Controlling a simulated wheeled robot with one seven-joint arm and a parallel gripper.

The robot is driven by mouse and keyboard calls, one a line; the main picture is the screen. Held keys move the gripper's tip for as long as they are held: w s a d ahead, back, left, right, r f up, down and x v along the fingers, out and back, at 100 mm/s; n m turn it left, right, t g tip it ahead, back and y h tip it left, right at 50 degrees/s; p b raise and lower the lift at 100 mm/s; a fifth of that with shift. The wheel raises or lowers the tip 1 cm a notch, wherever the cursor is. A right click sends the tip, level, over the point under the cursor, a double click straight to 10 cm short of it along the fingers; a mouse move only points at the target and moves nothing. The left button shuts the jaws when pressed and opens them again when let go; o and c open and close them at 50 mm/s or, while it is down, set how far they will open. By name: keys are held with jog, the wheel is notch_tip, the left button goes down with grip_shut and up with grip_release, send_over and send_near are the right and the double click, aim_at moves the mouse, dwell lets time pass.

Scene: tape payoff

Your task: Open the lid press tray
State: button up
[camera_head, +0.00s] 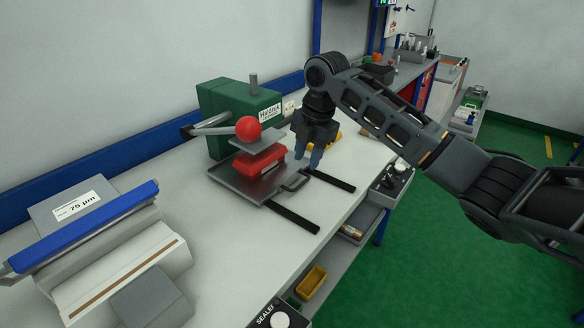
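The lid press (217,105) is a green machine on the white bench, with a red ball knob (248,128) on its lever. Its grey tray (243,188) lies low in front of the green body, under the press plate (257,143). A red block (240,172) sits on the tray. A grey bar handle (295,181) is on the tray's front edge, between two black rails. My gripper (309,159) points down beside the press, right of and above the handle. Its blue fingers look apart, with nothing seen between them. It appears clear of the handle.
Two black rails (293,220) (330,180) run toward the bench's front edge. A yellow object (332,141) lies behind my gripper. A control box (390,184) and a yellow bin (312,281) are by the front edge.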

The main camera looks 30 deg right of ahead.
aim_at(301, 184)
jog(key=shift+w+a+f+p, duration=0.1)
jog(key=shift+w+f+p, duration=0.1)
jog(key=shift+f, duration=1.05)
jog(key=shift+w+a+f+p, duration=0.1)
jog(key=shift+w+f, duration=0.15)
jog(key=shift+f, duration=1.05)
jog(key=shift+w+f+p, duration=0.15)
jog(key=shift+w+f, duration=0.05)
jog(key=shift+f, duration=1.05)
jog(key=shift+c, duration=0.5)
grip_shut()
